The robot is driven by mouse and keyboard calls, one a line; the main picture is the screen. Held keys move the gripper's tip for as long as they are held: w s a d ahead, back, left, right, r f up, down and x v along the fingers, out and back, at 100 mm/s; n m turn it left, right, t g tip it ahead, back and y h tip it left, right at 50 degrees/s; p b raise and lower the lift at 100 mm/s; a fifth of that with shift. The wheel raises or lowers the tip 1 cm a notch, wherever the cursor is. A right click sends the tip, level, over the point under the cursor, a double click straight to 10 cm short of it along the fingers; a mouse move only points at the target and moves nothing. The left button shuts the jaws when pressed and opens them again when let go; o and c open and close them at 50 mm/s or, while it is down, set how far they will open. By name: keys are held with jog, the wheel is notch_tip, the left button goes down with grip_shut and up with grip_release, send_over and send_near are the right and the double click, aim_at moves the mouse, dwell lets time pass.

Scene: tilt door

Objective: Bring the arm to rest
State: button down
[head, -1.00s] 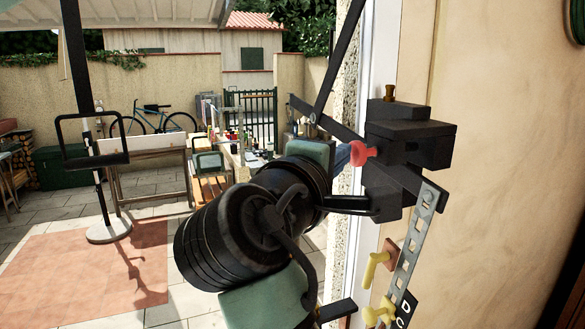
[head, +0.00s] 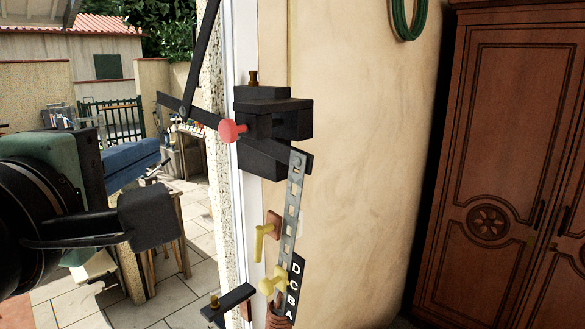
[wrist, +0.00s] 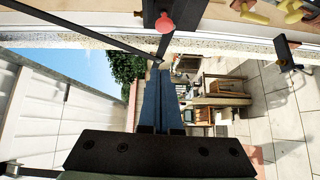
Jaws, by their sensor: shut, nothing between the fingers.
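My gripper (head: 152,152) shows at the left of the head view, with blue fingers pointing away from me. In the wrist view its two blue fingers (wrist: 158,78) lie together, shut and empty. The door mechanism is a black box (head: 270,125) on the wall edge with a red knob (head: 232,130). In the head view the knob is to the right of my fingers. The red knob (wrist: 165,23) is at the top of the wrist view, with a visible gap from the fingertips.
Below the box hang a perforated metal strip (head: 292,200), yellow handles (head: 265,240) and a plate lettered D C B A (head: 292,285). A black lever (head: 228,303) juts out low. A wooden wardrobe (head: 500,170) stands at right. Paved floor (head: 175,300) lies outside.

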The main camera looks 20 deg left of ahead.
jog(key=w+d+r+m+t+y+b, duration=0.1)
jog(key=w+d+r+m+t, duration=0.15)
jog(key=d+m, duration=0.25)
jog(key=w+d+r+m+t+y, duration=0.1)
jog(key=d+r+m+t, duration=0.15)
jog(key=d+m, duration=0.25)
jog(key=s+d+r+m+t+h, duration=0.1)
jog(key=d+m+h, duration=0.3)
jog(key=d, duration=0.4)
jog(key=s+d+r+m+t+h, duration=0.1)
jog(key=s+d+m+t+h, duration=0.1)
jog(key=d+m, duration=0.5)
jog(key=t+h+b, duration=0.1)
jog(key=t, duration=0.1)
jog(key=shift+s+d+r+t+h, duration=0.3)
jog(key=shift+s+d+r+h, duration=0.05)
jog(key=shift+d+r+h, duration=0.05)
